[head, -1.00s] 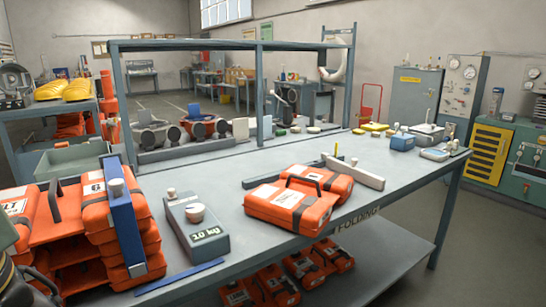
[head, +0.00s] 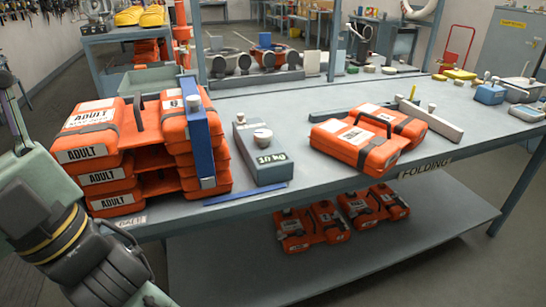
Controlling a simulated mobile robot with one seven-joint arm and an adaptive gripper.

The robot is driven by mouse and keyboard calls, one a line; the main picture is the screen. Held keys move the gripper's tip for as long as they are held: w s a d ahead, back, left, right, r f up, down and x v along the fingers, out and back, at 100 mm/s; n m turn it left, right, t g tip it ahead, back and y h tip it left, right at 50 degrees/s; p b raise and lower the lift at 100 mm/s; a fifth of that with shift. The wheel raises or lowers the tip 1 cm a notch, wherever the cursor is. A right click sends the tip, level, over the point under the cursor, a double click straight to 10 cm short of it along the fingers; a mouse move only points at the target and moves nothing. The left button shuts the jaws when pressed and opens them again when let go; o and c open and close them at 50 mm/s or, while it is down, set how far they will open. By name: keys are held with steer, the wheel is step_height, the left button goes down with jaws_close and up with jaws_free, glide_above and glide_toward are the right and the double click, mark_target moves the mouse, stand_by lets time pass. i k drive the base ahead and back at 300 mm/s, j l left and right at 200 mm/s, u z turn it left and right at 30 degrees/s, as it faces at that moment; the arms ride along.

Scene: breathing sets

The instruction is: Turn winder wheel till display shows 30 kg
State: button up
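The winder is a grey box (head: 259,152) on the bench, right of the stacked orange cases. A pale round wheel (head: 262,135) stands on its top, and a smaller pale knob (head: 240,118) is behind it. My arm enters at the lower left, in front of the bench and well apart from the winder. My gripper (head: 125,278) is partly in view at the bottom left; its fingertips cannot be made out.
Stacked orange ADULT cases (head: 95,145) and an upright blue bar (head: 201,135) stand left of the winder. A flat blue strip (head: 245,194) lies before it. More orange cases (head: 355,142) lie to the right. Some bare bench top separates them from the winder.

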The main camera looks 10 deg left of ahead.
mark_target(263, 136)
steer(key=k+j, duration=0.3)
steer(key=i+j, duration=0.7)
steer(key=j, duration=0.15)
steer(key=l+z, duration=0.05)
